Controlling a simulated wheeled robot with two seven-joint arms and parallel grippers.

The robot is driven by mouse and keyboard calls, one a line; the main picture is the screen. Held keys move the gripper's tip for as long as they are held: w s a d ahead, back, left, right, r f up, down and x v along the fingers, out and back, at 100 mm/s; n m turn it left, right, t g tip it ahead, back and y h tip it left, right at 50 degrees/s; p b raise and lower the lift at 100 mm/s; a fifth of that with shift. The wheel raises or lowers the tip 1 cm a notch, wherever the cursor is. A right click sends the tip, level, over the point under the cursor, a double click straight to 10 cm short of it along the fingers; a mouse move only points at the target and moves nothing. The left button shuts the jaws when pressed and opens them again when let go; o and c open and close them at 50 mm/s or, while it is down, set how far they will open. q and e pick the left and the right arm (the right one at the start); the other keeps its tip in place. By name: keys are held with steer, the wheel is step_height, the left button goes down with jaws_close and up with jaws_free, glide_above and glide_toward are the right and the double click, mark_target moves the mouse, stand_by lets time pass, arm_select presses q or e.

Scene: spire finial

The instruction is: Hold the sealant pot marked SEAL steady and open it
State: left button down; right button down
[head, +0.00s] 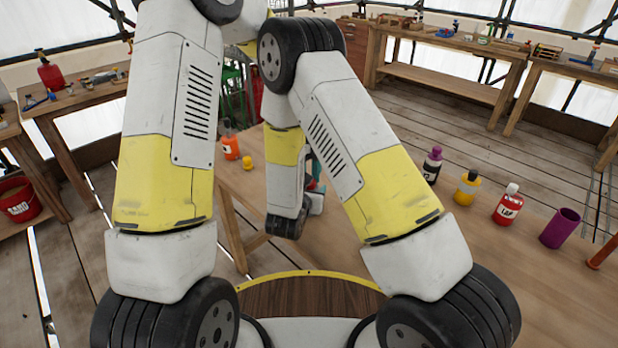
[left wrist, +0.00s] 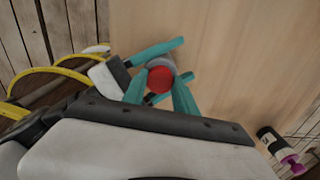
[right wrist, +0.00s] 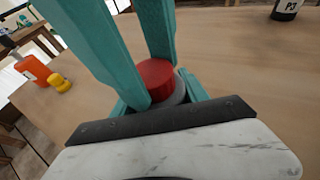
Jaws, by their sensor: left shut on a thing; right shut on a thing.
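The sealant pot (right wrist: 181,92) is a small grey pot with a red lid (right wrist: 156,82), standing on the wooden table. Its SEAL marking is not visible. My left gripper (left wrist: 160,86) comes down from above, its teal fingers shut on either side of the red lid, which also shows in the left wrist view (left wrist: 160,78). My right gripper (right wrist: 163,98) reaches in low from the side, its fingers shut around the grey body. In the head view my arms hide the pot; only a bit of teal finger shows.
On the right are a dark purple-capped bottle (head: 432,166), a yellow bottle (head: 467,188), a red bottle (head: 507,207) and a purple cup (head: 560,229). The table around the pot is clear.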

arm_select(q)
steer(key=c, duration=1)
jaws_free()
step_height(320, 180, up, 4)
steer(key=shift+r, duration=0.3)
steer(key=shift+c, duration=0.7)
steer(key=shift+r+m, duration=0.25)
steer(key=shift+m, duration=0.05)
steer(key=shift+c, duration=0.6)
step_height(320, 180, up, 3)
steer(key=m, duration=0.2)
steer(key=shift+f+m, duration=0.15)
steer(key=shift+m, duration=0.15)
steer(key=shift+f, duration=3.9)
